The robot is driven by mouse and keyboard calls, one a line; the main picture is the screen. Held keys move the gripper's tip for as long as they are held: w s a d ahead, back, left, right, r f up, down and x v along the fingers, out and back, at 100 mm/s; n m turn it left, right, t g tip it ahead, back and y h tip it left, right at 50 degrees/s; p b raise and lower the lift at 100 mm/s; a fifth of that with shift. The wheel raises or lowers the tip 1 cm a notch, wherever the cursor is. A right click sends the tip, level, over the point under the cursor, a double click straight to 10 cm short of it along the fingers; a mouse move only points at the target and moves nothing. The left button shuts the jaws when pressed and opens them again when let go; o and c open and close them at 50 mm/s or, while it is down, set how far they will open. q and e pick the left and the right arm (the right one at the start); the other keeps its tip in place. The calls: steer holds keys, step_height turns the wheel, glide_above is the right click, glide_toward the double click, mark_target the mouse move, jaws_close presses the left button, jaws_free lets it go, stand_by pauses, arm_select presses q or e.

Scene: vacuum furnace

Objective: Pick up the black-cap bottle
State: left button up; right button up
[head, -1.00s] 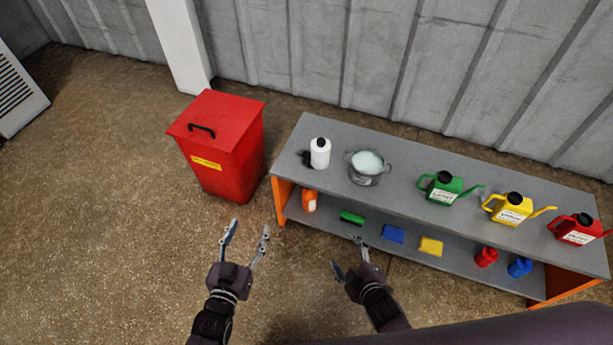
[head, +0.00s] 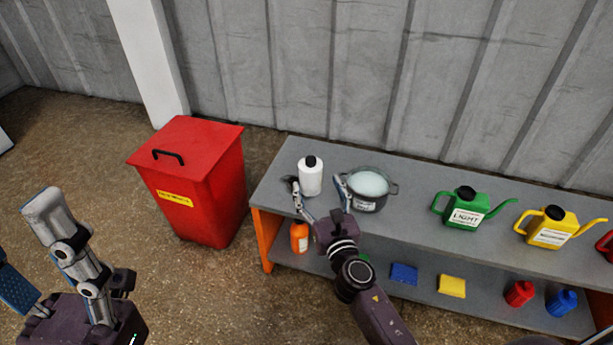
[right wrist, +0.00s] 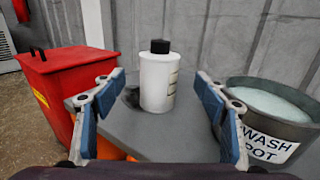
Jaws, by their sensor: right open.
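The black-cap bottle (head: 311,177), white with a black cap, stands upright at the left end of the grey bench top. It also shows in the right wrist view (right wrist: 157,84), centred beyond the fingers. My right gripper (head: 318,186) is open and empty at the bench's front edge, its fingers spread either side of the bottle's line. In the right wrist view the gripper (right wrist: 160,82) frames the bottle with a gap on each side; it has not closed on it. My left gripper (head: 45,260) is open and empty at the lower left, partly cut off by the picture's edge.
A wash pot (head: 368,203) stands close to the bottle's right, near the right finger. A red bin (head: 215,195) stands left of the bench (head: 420,180). Green (head: 463,208) and yellow (head: 552,228) cans are farther right. An orange bottle (head: 299,237) is on the lower shelf.

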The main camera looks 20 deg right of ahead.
mark_target(310, 170)
steer(key=w, duration=0.3)
steer(key=w+b, duration=0.1)
steer(key=w, duration=0.2)
steer(key=shift+w+f, duration=0.2)
steer(key=shift+w, duration=0.15)
steer(key=c, duration=1.4)
steer(key=shift+r, duration=0.1)
steer(key=shift+c, duration=0.7)
steer(key=shift+r, duration=0.1)
